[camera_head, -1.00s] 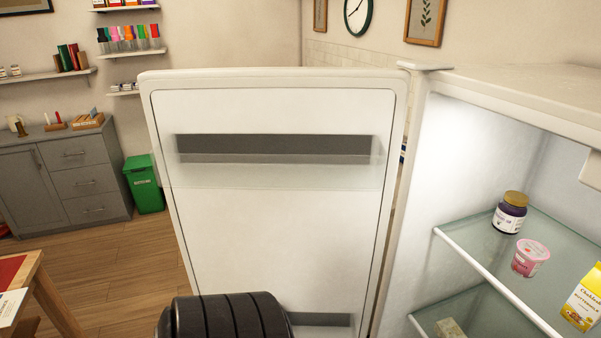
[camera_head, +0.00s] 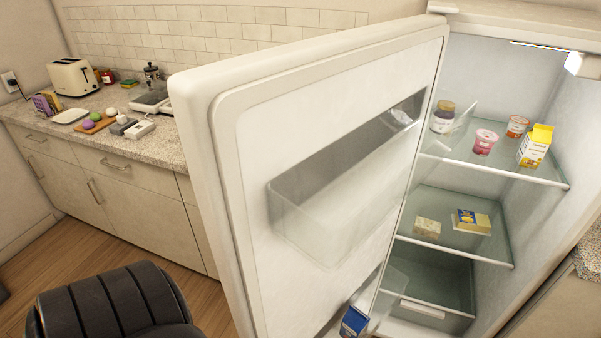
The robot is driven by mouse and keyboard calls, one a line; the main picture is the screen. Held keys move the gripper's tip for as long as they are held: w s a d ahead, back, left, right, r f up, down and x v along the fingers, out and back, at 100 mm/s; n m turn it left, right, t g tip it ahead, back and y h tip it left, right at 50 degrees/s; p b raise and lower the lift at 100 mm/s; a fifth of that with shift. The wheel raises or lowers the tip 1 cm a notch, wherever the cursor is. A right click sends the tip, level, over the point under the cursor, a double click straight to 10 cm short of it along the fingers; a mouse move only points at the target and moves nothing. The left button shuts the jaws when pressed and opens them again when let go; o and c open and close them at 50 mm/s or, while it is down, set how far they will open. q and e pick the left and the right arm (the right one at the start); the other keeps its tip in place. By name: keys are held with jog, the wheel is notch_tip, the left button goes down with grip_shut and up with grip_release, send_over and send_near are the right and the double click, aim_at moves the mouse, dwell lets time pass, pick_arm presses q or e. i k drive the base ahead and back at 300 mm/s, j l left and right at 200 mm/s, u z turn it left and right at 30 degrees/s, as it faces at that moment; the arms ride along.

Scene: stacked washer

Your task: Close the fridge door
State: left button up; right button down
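The white fridge door (camera_head: 345,235) stands open in the middle of the head view, hinged at the fridge's left side. Its inner face with clear shelf bins is turned toward me, and its free edge is at the left. The fridge (camera_head: 545,90) is at the right, with its lit inside showing. A black ribbed part at the lower left, in front of the door, looks like part of my arm. Neither gripper's fingers are in view.
A counter (camera_head: 150,180) with a toaster (camera_head: 75,77) and small items runs behind the door at the left. Fridge shelves (camera_head: 490,165) hold jars and cartons. A blue carton (camera_head: 353,322) sits in the lower door bin. Wood floor (camera_head: 205,300) shows between counter and door.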

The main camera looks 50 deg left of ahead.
aim_at(302, 157)
jog(key=j+z, duration=0.1)
jog(key=j, duration=0.35)
jog(key=k+j+z, duration=0.1)
jog(key=j, duration=0.35)
jog(key=k+j+z, duration=0.15)
jog(key=j, duration=0.3)
jog(key=j+z, duration=0.1)
jog(key=j, duration=0.3)
jog(key=k+j+z, duration=0.1)
jog(key=j, duration=0.35)
jog(key=k+j+z, duration=0.1)
jog(key=j, duration=0.3)
jog(key=k, duration=0.1)
